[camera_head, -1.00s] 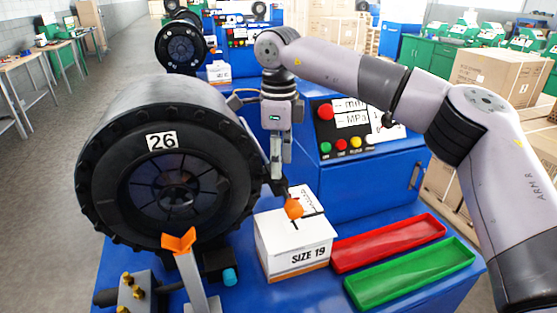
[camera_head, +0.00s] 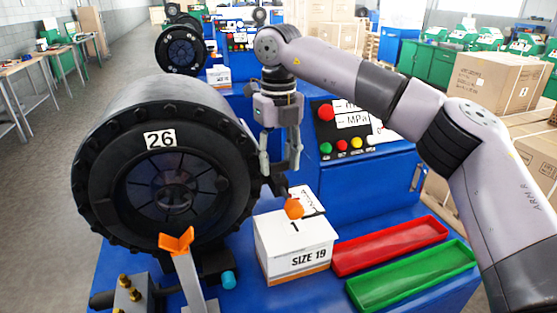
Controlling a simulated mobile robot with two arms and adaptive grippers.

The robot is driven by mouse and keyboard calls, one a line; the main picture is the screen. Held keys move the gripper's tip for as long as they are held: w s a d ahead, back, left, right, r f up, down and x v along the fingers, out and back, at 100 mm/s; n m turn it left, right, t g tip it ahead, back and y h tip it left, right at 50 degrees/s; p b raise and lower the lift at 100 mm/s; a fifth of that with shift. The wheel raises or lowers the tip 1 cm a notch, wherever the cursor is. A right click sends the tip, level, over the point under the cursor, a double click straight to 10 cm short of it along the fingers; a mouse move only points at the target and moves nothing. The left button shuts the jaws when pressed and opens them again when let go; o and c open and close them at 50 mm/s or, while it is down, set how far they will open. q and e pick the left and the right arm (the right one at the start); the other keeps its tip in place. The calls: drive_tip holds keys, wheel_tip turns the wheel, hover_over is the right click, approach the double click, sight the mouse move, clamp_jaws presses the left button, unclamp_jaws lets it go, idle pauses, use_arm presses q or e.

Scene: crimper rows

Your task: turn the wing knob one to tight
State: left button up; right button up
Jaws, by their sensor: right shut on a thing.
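My right gripper (camera_head: 280,165) points down beside the right side of the black crimper head (camera_head: 100,185) marked 26. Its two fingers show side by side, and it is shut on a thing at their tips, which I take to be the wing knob. The knob itself is too small and too hidden to make out, so its angle cannot be told. My left gripper is not in view.
A white box (camera_head: 290,262) labelled SIZE 19 stands on the blue bench, with a red tray (camera_head: 390,245) and a green tray (camera_head: 412,277) to its right. An orange V-shaped rest (camera_head: 176,242) stands in front of the head. A control panel (camera_head: 345,125) is behind the box.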

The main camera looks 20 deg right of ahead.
drive_tip(key=shift+m, duration=1)
drive_tip(key=o, duration=0.9)
drive_tip(key=shift+o, duration=1.2)
drive_tip(key=shift+d, duration=0.2)
drive_tip(key=shift+a, duration=0.15)
